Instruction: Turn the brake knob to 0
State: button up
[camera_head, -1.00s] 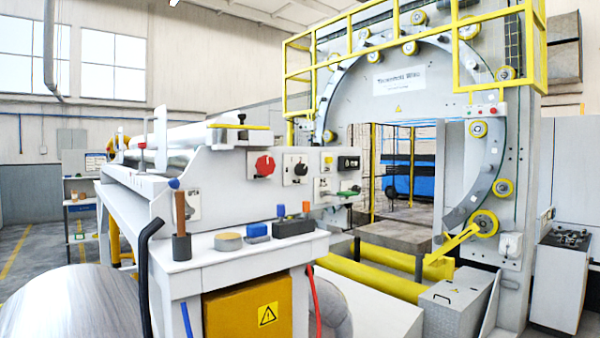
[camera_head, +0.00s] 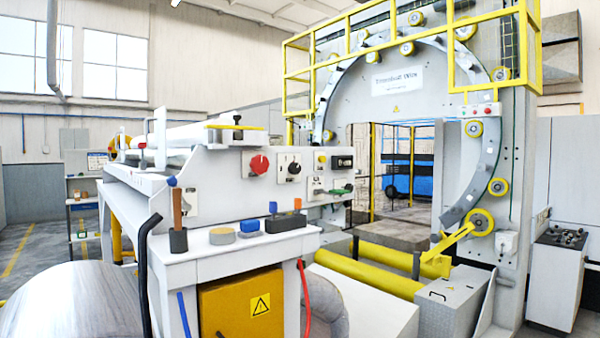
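A red knob (camera_head: 259,164) sits on a light plate on the front of the grey machine panel. To its right is a black knob (camera_head: 294,168) on a white plate with small markings. Which of the two is the brake knob cannot be told from this view, and the markings are too small to read. My gripper is not in view, and nothing touches either knob.
Below the panel, a white bench (camera_head: 205,262) holds a dark cup with a wooden handle (camera_head: 178,230), a round tin (camera_head: 222,236) and blue blocks (camera_head: 248,226). A black bent pipe (camera_head: 143,270) rises at left. A large ring machine (camera_head: 400,85) with yellow railings stands behind.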

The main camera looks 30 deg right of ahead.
aim_at(294, 168)
jog(key=k, duration=1.15)
jog(key=z, duration=0.6)
jog(key=i, duration=1.75)
jog(key=u, duration=0.55)
jog(key=i, duration=0.5)
jog(key=z, duration=0.05)
